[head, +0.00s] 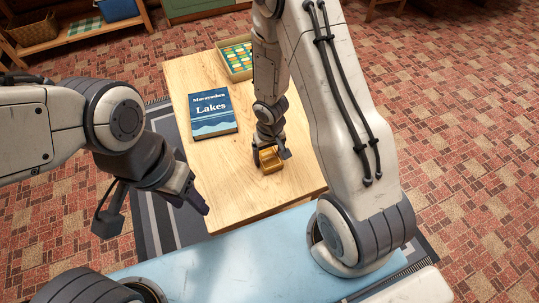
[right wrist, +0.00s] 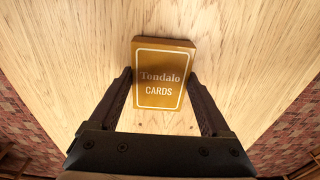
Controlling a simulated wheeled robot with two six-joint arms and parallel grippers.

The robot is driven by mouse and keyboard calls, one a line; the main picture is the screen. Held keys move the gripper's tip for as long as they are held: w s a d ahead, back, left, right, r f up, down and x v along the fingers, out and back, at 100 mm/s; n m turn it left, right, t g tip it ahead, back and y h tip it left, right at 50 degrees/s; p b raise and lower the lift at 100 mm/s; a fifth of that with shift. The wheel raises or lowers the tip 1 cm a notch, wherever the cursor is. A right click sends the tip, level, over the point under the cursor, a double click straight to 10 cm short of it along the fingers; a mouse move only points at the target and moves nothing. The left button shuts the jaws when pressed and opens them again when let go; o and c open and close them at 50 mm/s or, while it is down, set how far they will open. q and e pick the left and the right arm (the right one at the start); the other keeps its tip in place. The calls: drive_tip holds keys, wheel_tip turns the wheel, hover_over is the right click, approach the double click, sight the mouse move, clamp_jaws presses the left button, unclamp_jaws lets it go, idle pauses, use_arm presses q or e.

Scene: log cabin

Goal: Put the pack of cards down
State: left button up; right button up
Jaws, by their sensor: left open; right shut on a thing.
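The pack of cards (head: 271,161) is a mustard-yellow box in my right gripper (head: 271,154), over the near right part of the wooden table (head: 220,185). In the right wrist view the pack (right wrist: 160,76) shows its "Tondalo CARDS" face, with a finger of the right gripper (right wrist: 160,82) against each side. The gripper is shut on it. The pack is low over the tabletop; I cannot tell whether it touches the wood. My left gripper (head: 153,210) is open and empty, left of the table's near end.
A blue book (head: 212,112) titled "Lakes" lies left of the pack on the table.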

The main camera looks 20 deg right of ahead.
drive_tip(key=shift+f, duration=0.2)
drive_tip(key=o, duration=1.2)
drive_tip(key=shift+o, duration=0.2)
wheel_tip(320, 180, up, 12)
drive_tip(key=p, duration=1.1)
wheel_tip(320, 180, up, 9)
drive_tip(key=n, duration=0.2)
hover_over(270, 159)
drive_tip(key=a, duration=0.4)
drive_tip(key=s+a+r+n, duration=0.2)
drive_tip(key=s+a+r, duration=0.2)
drive_tip(key=s+r, duration=0.3)
drive_tip(key=s+a+r+n+y, duration=0.1)
drive_tip(key=s+a+r+n, duration=0.2)
drive_tip(key=s+r, duration=0.5)
drive_tip(key=s+a, duration=0.1)
drive_tip(key=s, duration=0.1)
drive_tip(key=shift+s+a+g, duration=0.2)
drive_tip(key=shift+s+g, duration=0.15)
drive_tip(key=shift+g, duration=0.05)
